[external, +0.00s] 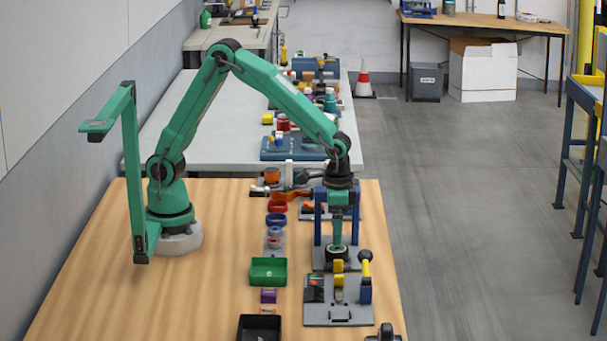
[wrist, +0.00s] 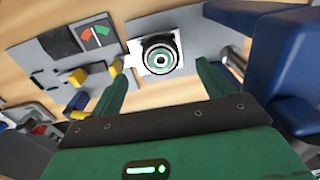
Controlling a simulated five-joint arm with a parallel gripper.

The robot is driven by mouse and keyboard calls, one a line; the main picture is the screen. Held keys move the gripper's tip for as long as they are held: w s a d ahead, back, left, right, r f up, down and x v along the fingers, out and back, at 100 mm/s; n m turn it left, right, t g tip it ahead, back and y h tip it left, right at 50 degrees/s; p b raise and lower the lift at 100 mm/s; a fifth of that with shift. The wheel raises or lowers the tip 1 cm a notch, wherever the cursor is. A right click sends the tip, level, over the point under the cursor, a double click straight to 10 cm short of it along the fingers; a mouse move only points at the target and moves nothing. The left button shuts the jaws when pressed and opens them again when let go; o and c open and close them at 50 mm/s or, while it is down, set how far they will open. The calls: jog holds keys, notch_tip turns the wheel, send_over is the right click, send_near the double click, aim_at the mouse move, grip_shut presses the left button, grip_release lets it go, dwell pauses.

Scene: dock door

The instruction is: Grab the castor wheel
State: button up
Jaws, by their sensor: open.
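My gripper (external: 337,252) points down beside the blue frame in the external view. In the wrist view its two green fingers (wrist: 163,78) stand apart, with nothing held between them. Just beyond the fingertips is a round black part with pale and green rings (wrist: 161,56), on a white square plate. I cannot tell whether this is the castor wheel. In the external view the gripper hides that spot. A small dark grey object (external: 384,333), cut off by the bottom edge, is also unclear. No other thing is plainly a castor wheel.
A blue frame (external: 318,228) stands close to the gripper, also large at right in the wrist view (wrist: 305,60). A grey panel (external: 322,315) with a gauge and yellow parts lies in front. Green (external: 268,271) and black (external: 259,328) trays are left. The wooden table is clear further left.

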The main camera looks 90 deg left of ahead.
jog(key=shift+f, duration=0.1)
jog(key=shift+f, duration=2.55)
jog(key=shift+w, duration=0.1)
jog(key=c, duration=1.1)
jog(key=shift+r, duration=0.2)
jog(key=shift+r, duration=0.9)
jog(key=shift+s+d+r, duration=0.1)
jog(key=shift+r, duration=0.5)
jog(key=shift+s+d+r, duration=0.1)
jog(key=shift+r, duration=0.5)
jog(key=s+d+r, duration=0.4)
jog(key=s+d, duration=0.1)
jog(key=s+d+r, duration=0.2)
jog(key=s, duration=0.1)
jog(key=shift+d+r, duration=0.25)
jog(key=shift+d, duration=0.15)
